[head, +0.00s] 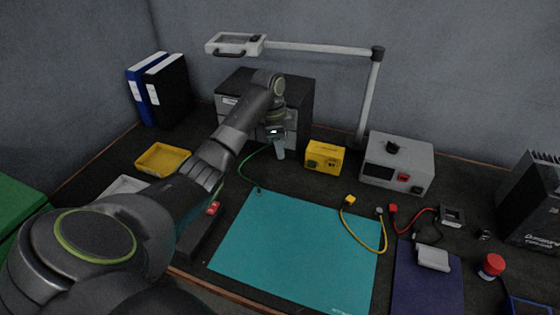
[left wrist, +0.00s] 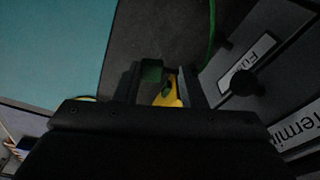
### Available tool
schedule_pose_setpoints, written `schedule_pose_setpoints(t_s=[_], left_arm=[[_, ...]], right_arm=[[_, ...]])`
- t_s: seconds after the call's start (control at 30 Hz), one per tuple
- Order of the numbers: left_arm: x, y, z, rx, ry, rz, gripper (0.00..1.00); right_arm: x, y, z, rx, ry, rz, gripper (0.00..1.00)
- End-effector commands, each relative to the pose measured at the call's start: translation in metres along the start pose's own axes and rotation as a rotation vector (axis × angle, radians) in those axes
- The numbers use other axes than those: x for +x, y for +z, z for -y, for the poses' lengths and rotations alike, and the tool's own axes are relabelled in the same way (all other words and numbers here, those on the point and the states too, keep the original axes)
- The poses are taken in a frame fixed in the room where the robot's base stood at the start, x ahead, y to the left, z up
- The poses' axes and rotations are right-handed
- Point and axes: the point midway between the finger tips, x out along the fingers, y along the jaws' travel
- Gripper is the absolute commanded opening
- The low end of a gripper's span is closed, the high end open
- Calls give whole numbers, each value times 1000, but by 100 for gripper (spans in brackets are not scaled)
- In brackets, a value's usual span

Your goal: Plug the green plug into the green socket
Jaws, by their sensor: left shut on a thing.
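My left gripper (head: 279,150) is in front of the grey drawer cabinet, to the left of the yellow box (head: 325,157). In the left wrist view it is shut on the green plug (left wrist: 152,71), which shows between the fingers. A green cable (head: 251,160) hangs in a curve from near the gripper down to the teal mat; it also shows in the left wrist view (left wrist: 212,35). The yellow box appears partly behind the fingers in the left wrist view (left wrist: 169,96), with a small green spot that may be the green socket. The plug is hidden in the head view.
The drawer cabinet (head: 303,95) stands close behind the gripper. A grey power unit (head: 398,163) is right of the yellow box. A yellow-plugged cable (head: 383,240) lies on the right of the teal mat (head: 290,250). The mat's middle is clear. A lamp arm (head: 315,48) hangs above.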

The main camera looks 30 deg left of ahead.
Motion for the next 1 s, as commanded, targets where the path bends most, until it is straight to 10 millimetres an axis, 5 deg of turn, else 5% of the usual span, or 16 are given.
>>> schedule_pose_setpoints(t_s=[0.1,0.3,1.0], left_arm=[[-37,-6,1,1,-5,-1,15],[-78,-12,0,-1,2,1,15],[-87,-13,0,-16,-2,1,15]], right_arm=[[0,0,0,0,0,-2,36],[-14,-4,-1,0,0,-5,36],[-24,-6,-2,-1,0,-6,36]])
